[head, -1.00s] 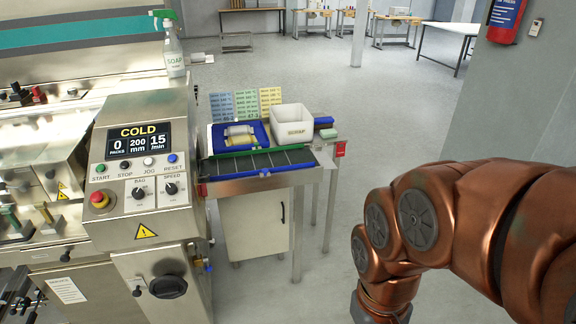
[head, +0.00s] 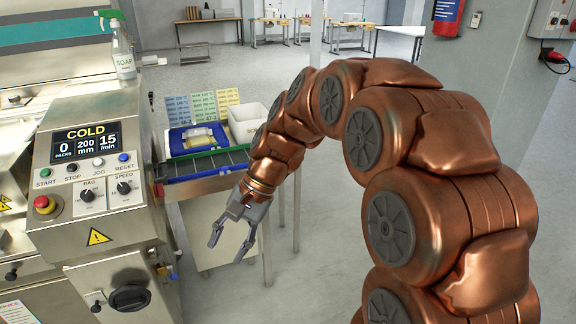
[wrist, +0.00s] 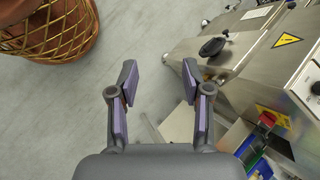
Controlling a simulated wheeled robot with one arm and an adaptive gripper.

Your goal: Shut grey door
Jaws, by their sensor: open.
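No door plainly stands out as the grey door. A steel panel with a round black knob (head: 130,298) is low on the machine's front, and its knob also shows in the wrist view (wrist: 212,47). A pale grey cabinet front (head: 200,222) is under the small conveyor table, partly hidden behind my gripper. I cannot tell whether either stands ajar. My gripper (head: 230,246) is open and empty, pointing down in front of the cabinet and right of the machine. In the wrist view its fingers (wrist: 159,78) are apart with bare floor between them.
The control box with the COLD screen (head: 86,141) juts out at left. Table legs stand near my arm. The floor in front is clear.

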